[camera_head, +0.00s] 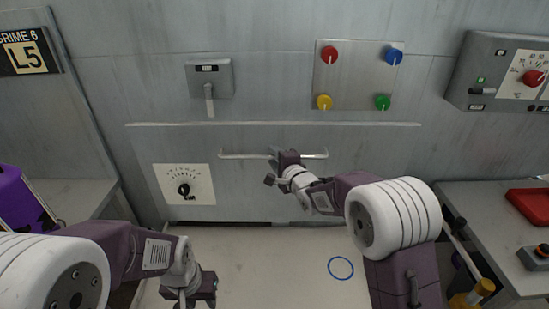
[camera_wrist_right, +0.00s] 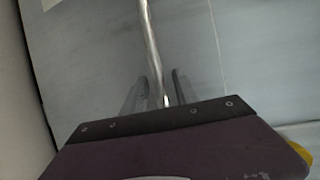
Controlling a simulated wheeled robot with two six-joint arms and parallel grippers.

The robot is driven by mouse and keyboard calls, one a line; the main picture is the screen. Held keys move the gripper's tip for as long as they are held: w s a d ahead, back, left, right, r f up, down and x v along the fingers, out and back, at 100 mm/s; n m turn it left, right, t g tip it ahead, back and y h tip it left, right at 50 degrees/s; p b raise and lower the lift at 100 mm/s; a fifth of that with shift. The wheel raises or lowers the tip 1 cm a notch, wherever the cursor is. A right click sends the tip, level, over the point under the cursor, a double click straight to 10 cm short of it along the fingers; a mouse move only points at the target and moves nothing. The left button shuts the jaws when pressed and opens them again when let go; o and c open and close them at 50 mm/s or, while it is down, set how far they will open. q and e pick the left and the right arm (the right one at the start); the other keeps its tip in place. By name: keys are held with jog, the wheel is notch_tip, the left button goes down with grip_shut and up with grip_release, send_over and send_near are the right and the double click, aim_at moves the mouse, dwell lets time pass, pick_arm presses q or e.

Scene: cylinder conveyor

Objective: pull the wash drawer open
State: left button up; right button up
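The wash drawer (camera_head: 240,190) is a grey front panel below a pale ledge, and it looks closed. Its long horizontal bar handle (camera_head: 240,156) shows in the right wrist view as a shiny metal bar (camera_wrist_right: 152,45). My right gripper (camera_head: 273,168) is at the middle of the handle. In the right wrist view the bar runs between its two fingers (camera_wrist_right: 160,88), with narrow gaps showing on both sides, so it looks open around the bar. My left gripper (camera_head: 194,297) hangs low at the bottom of the head view, away from the drawer; its fingertips are not clear.
A dial plate (camera_head: 199,170) is left of the handle. Above the ledge are a lever box (camera_head: 209,79) and a panel with coloured knobs (camera_head: 352,75). A side counter with a red tray (camera_head: 530,206) stands at right. The floor has a blue ring (camera_head: 341,267).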

grip_shut()
dwell(1.2)
